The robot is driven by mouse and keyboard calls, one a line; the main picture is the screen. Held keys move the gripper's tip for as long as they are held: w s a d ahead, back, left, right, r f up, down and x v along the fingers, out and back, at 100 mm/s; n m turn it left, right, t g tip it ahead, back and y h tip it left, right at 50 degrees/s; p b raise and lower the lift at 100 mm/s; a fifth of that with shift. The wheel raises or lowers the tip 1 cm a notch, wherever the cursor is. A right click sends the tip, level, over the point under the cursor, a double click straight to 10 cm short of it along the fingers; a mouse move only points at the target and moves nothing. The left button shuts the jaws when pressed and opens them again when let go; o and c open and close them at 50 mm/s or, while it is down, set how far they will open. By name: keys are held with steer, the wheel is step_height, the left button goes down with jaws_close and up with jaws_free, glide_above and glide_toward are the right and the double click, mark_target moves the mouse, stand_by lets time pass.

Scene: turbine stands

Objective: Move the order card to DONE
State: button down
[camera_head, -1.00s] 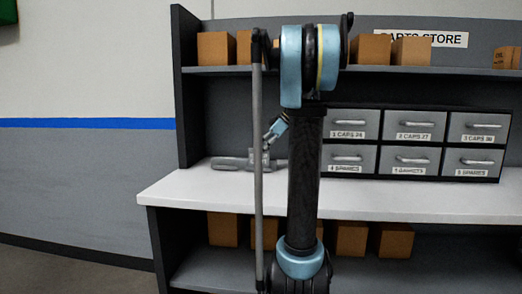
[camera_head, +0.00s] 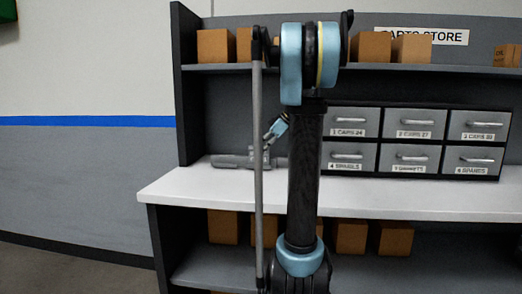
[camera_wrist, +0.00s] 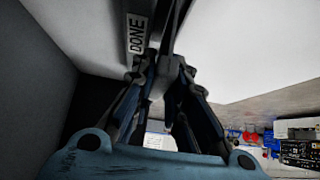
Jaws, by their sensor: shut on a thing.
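In the wrist view my gripper (camera_wrist: 162,62) is shut, its fingers reaching away from the blue palm and meeting at the tips. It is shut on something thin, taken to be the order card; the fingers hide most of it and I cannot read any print. A white label reading DONE (camera_wrist: 137,33) shows just beyond the fingertips, slightly left. A dark upright edge stands right beside the label. I cannot tell whether the held thing touches it. In the head view my arm blocks the middle, and neither the card nor the DONE label can be made out.
A parts store shelf fills the head view, with a white counter (camera_head: 420,203), labelled grey drawers (camera_head: 413,124) and several cardboard boxes (camera_head: 371,47). The counter's right part is clear.

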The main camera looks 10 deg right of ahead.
steer(key=shift+s+f, duration=0.15)
steer(key=shift+f, duration=0.2)
steer(key=c, duration=1.5)
jaws_free()
steer(key=shift+r, duration=0.2)
steer(key=shift+r, duration=3.4)
